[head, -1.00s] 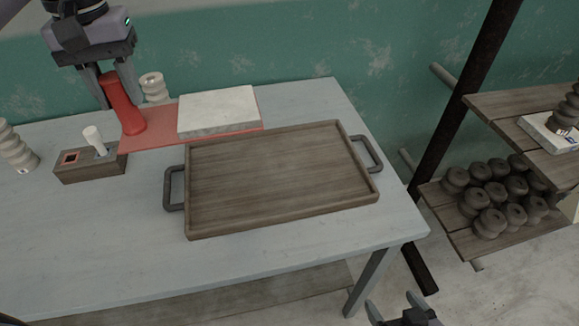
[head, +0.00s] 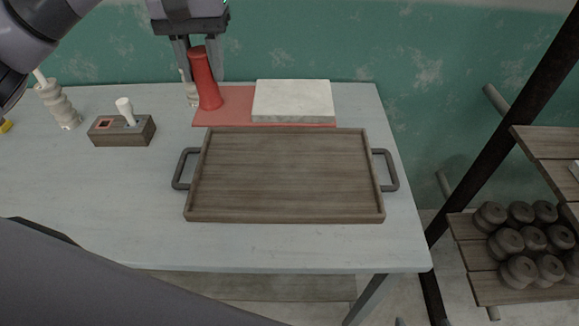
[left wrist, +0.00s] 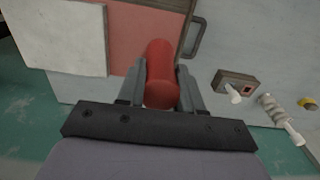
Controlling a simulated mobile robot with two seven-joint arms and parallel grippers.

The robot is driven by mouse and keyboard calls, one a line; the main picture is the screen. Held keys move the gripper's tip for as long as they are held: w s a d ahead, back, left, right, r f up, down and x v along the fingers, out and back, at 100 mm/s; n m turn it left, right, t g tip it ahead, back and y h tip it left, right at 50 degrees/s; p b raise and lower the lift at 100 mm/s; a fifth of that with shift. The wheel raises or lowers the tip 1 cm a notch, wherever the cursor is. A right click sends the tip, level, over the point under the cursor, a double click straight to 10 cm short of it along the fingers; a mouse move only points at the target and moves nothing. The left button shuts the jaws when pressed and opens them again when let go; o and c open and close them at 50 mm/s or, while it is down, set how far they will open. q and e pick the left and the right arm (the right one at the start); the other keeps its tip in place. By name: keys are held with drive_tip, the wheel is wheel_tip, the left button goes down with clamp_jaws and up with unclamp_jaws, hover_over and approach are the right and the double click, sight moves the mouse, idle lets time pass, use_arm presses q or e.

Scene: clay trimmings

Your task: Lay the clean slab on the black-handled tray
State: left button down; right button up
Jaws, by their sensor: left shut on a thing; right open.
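A pale, flat, square slab (head: 293,100) lies on the right part of a thin red board (head: 225,110). My left gripper (head: 203,88) is shut on the board's upright red handle (head: 207,80). The handle also shows between the fingers in the left wrist view (left wrist: 161,72), with the slab (left wrist: 60,37) to its left. The wooden tray (head: 285,216) with black side handles lies empty in front of the board. The board's front edge is close to the tray's back rim; I cannot tell whether they touch.
A wooden block (head: 122,138) with a white-handled tool stands left of the tray, near a stacked pale spool (head: 58,105). Another pale spool is partly hidden behind my left gripper. A shelf (head: 490,275) with dark rings stands right. The table's front strip is clear.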

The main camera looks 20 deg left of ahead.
use_arm(q)
drive_tip(key=shift+f, duration=0.45)
wheel_tip(320, 180, down, 19)
drive_tip(key=shift+b, duration=0.35)
drive_tip(key=shift+f, duration=0.2)
drive_tip(key=c, duration=0.7)
unclamp_jaws()
drive_tip(key=shift+c, duration=0.2)
drive_tip(key=shift+r, duration=0.1)
